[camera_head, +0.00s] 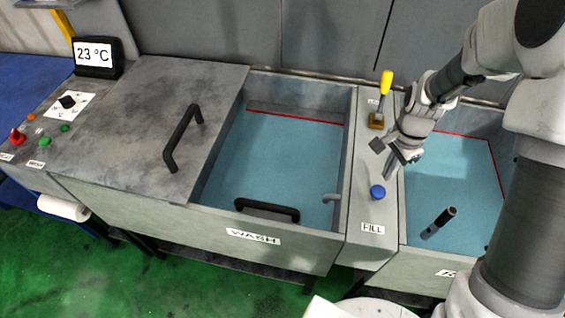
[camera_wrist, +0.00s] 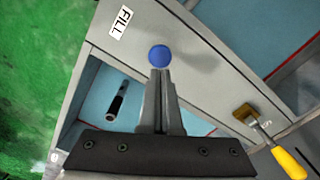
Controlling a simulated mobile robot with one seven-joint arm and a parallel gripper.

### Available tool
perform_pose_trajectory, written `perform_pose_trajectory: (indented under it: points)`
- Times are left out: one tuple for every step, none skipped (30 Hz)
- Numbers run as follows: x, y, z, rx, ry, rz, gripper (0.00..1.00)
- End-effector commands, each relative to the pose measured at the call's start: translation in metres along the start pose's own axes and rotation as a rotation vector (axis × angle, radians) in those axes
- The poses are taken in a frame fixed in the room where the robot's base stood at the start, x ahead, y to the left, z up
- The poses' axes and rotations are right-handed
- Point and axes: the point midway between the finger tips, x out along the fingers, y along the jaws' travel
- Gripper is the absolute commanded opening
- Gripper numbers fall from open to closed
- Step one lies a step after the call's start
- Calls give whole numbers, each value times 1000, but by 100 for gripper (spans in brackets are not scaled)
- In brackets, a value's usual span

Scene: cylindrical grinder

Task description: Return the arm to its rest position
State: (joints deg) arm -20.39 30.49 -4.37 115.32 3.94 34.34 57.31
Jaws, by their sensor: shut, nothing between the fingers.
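My gripper (camera_head: 390,172) is above the panel between the two tanks, just behind the blue button (camera_head: 377,192) beside the FILL label. In the wrist view the fingers of my gripper (camera_wrist: 159,72) are together and empty, and their tips overlap the lower edge of the blue button (camera_wrist: 160,55). I cannot tell whether they touch it. My arm (camera_head: 500,100) reaches in from the right side of the head view.
The wash tank (camera_head: 270,165) has its grey lid (camera_head: 150,110) slid to the left. A yellow-handled lever (camera_head: 385,85) stands behind my gripper. A dark pipe (camera_head: 438,222) rises in the right tank. A temperature display (camera_head: 95,55) reads 23 °C.

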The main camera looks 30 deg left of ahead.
Motion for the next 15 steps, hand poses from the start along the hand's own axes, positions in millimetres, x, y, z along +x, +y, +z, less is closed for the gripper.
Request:
perform_pose_trajectory:
  points:
    - [0,0,0,0,0,0,0]
    - [0,0,0,0,0,0,0]
    - [0,0,0,0,0,0,0]
    - [0,0,0,0,0,0,0]
    - [0,0,0,0,0,0,0]
    - [0,0,0,0,0,0,0]
    - [0,0,0,0,0,-1,0]
    - [-1,0,0,-1,1,-2,0]
    - [-4,1,-1,-4,2,-5,0]
    - [-6,1,-1,-8,3,-8,0]
    - [-10,2,-2,-13,5,-12,0]
    - [-16,4,-3,-22,7,-19,0]
    - [-23,6,-4,-33,10,-27,0]
    - [-29,8,-5,-43,14,-35,0]
    - [-40,10,-6,-62,20,-47,0]
